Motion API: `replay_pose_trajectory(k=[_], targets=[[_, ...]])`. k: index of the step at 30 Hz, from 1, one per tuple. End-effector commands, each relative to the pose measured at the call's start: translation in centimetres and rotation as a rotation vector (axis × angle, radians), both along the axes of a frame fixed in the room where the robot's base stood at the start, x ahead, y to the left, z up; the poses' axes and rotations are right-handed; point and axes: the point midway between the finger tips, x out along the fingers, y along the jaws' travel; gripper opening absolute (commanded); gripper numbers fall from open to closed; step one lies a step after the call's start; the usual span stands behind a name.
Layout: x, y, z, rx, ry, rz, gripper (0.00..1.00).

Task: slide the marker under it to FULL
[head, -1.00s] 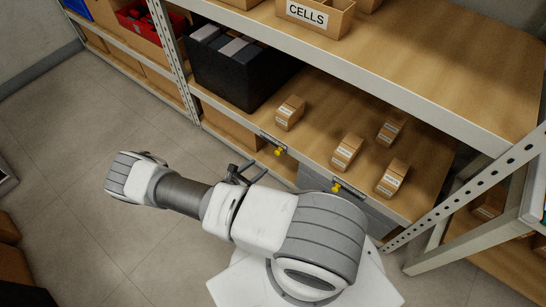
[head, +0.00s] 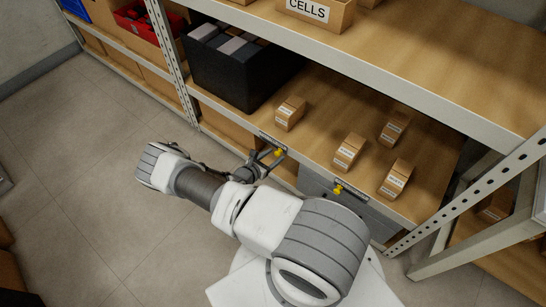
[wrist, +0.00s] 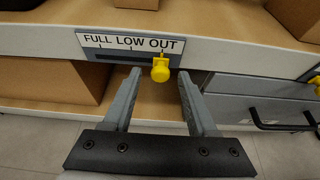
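A yellow marker (wrist: 161,69) sits on a label strip (wrist: 110,44) on the shelf's front edge, under the word OUT at the strip's right end. The strip reads FULL, LOW, OUT from left to right. My gripper (wrist: 159,73) is open, one finger on each side of the marker, with gaps between; contact cannot be told. In the head view this marker (head: 278,153) is by my gripper (head: 271,157), below a small carton (head: 289,113). A second yellow marker (head: 337,189) is farther right on another strip, and its edge shows at the wrist view's right.
Several small cartons, including one in the middle (head: 348,152) and one at the right (head: 395,179), stand on the shelf board. A black bin (head: 224,75) stands left. A grey drawer unit (wrist: 262,100) with a dark handle is below the shelf, right of my gripper.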

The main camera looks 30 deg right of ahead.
Motion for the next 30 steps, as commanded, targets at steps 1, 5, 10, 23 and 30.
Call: replay_pose_trajectory(k=[1,5,10,23,30], targets=[[-0.01,0.01,-0.01,0.000,0.000,0.000,0.48],[-0.03,0.01,0.00,0.000,0.000,0.000,0.24],[-0.03,0.03,-0.01,0.000,0.000,0.000,0.00],[-0.03,0.05,-0.01,0.000,0.000,0.000,0.00],[-0.03,0.05,-0.02,0.001,0.000,0.000,0.00]])
